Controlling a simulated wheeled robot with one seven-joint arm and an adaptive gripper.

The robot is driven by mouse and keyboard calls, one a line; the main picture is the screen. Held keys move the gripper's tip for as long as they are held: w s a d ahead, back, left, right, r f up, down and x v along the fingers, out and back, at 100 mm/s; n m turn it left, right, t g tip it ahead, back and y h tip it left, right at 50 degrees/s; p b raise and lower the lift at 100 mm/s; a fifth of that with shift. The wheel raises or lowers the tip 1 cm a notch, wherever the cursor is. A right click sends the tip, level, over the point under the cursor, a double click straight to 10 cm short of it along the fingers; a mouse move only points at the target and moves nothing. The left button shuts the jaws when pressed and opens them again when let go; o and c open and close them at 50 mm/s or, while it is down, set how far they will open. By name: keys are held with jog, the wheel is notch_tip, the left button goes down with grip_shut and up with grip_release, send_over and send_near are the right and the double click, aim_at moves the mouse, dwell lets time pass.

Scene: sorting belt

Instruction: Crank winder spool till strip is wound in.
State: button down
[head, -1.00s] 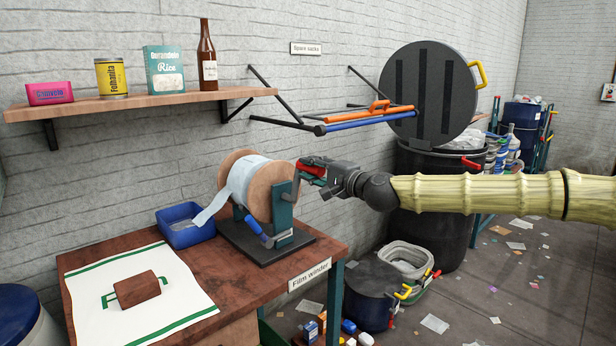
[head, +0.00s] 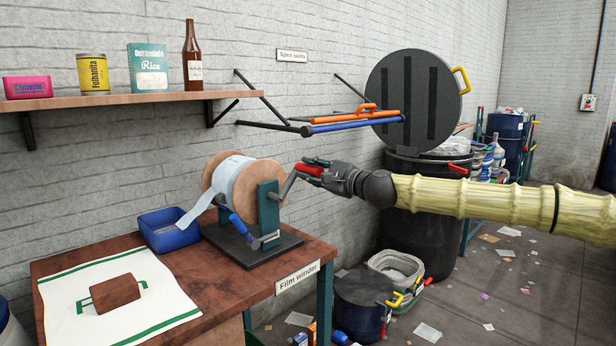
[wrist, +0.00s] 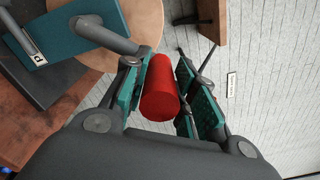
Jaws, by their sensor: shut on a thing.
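The film winder stands on the table, with a wooden spool (head: 268,174) and a pale strip (head: 205,205) wound on it. The strip's free end hangs off the left side toward a blue bin. A grey crank arm (head: 289,184) runs from the teal upright (head: 268,207) up to a red handle (head: 309,170). My gripper (head: 318,171) is shut on this red handle, to the right of the spool. In the wrist view the red handle (wrist: 159,90) lies between the two teal-padded fingers. A blue lever (head: 240,228) sits low on the winder's front.
The blue bin (head: 165,232) is left of the winder. A white cloth (head: 65,290) with a brown block (head: 115,293) lies at the table's front left. A wall shelf (head: 150,101) and a rack with orange and blue bars (head: 350,126) are above. A black barrel (head: 425,220) stands at right.

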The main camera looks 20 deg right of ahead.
jog(key=shift+w+d+f+m+b, duration=0.2)
jog(key=shift+d+f+m+b, duration=0.3)
jog(key=shift+f+m+b, duration=0.35)
jog(key=shift+w+d+f+m+b, duration=0.2)
jog(key=shift+d+f+m+b, duration=0.35)
jog(key=shift+m+b, duration=0.45)
jog(key=shift+f, duration=0.1)
jog(key=c, duration=1.1)
grip_release()
jog(key=shift+c, duration=0.2)
jog(key=shift+s, duration=0.1)
jog(key=v, duration=1.1)
jog(key=shift+s+d, duration=0.2)
jog(key=shift+s, duration=0.1)
